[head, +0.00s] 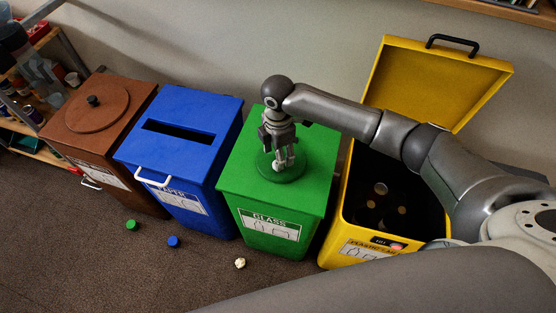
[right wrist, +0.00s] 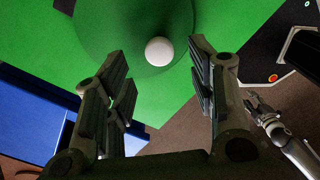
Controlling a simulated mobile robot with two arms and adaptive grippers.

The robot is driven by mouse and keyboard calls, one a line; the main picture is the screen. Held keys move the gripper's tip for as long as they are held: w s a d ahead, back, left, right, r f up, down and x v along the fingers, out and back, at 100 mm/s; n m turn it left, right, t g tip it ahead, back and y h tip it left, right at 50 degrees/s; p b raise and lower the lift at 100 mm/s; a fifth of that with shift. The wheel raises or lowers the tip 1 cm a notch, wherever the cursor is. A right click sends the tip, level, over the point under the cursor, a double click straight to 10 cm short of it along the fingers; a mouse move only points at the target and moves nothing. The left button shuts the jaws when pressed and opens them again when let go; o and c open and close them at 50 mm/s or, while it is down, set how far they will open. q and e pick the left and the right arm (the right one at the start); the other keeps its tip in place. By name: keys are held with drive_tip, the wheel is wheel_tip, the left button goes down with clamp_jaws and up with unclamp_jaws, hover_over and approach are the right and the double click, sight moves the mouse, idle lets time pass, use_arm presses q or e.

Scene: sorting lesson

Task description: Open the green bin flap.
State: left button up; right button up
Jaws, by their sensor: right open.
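The green bin (head: 228,170), labelled GLASS, has a round green flap (head: 280,176) on its top. The flap looks shut, lying flat on the lid. In the right wrist view, the flap (right wrist: 115,25) carries a round white knob (right wrist: 158,51). My right gripper (head: 285,163) is over the flap, pointing down, with its fingers apart. In the right wrist view, its open fingers (right wrist: 160,75) lie on either side of the knob in the picture, with nothing between them. Another gripper (right wrist: 258,108), apparently my left, shows small in the right wrist view; its jaw state is unclear.
A blue PAPER bin (head: 219,160) and a brown bin (head: 135,170) with a round lid stand to the left. On the right is a yellow bin (head: 395,75) with its lid raised. Small caps (head: 173,242) and a crumpled piece (head: 240,263) lie on the floor in front.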

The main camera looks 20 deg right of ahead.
drive_tip(key=shift+f, duration=2.35)
clamp_jaws()
